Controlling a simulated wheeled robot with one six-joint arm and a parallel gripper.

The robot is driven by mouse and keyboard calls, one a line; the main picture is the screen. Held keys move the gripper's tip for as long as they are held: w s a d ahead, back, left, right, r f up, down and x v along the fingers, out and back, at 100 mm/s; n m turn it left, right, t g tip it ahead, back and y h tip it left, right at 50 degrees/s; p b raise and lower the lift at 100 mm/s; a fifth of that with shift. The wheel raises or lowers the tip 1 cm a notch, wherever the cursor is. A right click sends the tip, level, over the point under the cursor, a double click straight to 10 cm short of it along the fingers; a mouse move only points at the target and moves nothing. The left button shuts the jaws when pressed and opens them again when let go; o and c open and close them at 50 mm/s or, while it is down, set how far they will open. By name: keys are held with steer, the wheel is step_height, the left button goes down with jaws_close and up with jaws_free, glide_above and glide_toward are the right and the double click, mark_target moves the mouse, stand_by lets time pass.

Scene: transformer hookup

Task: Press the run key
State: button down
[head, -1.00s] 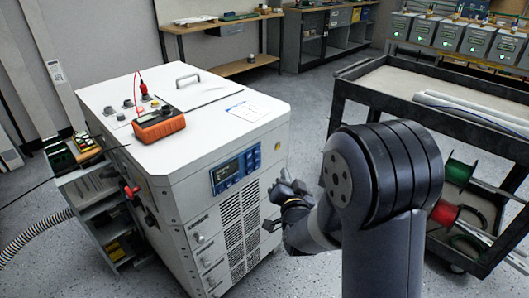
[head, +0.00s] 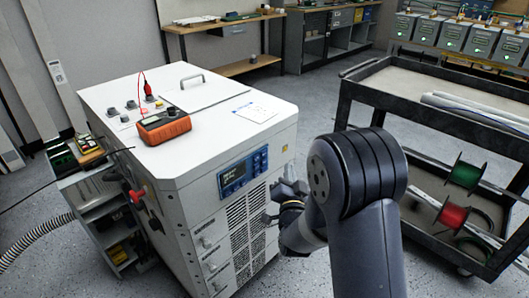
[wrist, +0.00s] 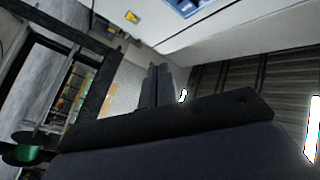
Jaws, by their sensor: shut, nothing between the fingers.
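The blue control panel (head: 243,172), with a dark display and several keys, sits on the upper front face of the white cabinet (head: 190,190). The panel also shows at the top edge of the wrist view (wrist: 186,6), partly cut off. The keys are too small to tell which is the run key. My gripper (head: 288,188) is shut and empty, beside the cabinet's front face, to the right of and slightly below the panel. Its fingers also show in the wrist view (wrist: 158,84), apart from the panel. Contact with the cabinet cannot be told.
An orange meter (head: 164,126) with a red lead lies on the cabinet top. A dark cart (head: 350,95) with green and red spools stands to the right of my arm. A side shelf (head: 95,190) and a hose (head: 40,240) are at the left. Open floor lies in front.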

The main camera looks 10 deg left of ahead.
mark_target(264, 153)
steer(key=w+a, duration=0.4)
steer(key=a, duration=0.1)
steer(key=shift+a, duration=0.15)
stand_by(1.0)
steer(key=shift+w+a, duration=0.1)
stand_by(1.0)
steer(key=shift+w+a+b, duration=0.2)
steer(key=shift+a+b, duration=0.05)
steer(key=shift+b, duration=0.15)
steer(key=shift+w+a+b, duration=0.2)
steer(key=shift+a+b, duration=0.05)
steer(key=shift+b, duration=0.05)
stand_by(0.6)
steer(key=shift+d, duration=0.1)
steer(key=shift+s+d+b, duration=0.5)
steer(key=shift+b, duration=0.1)
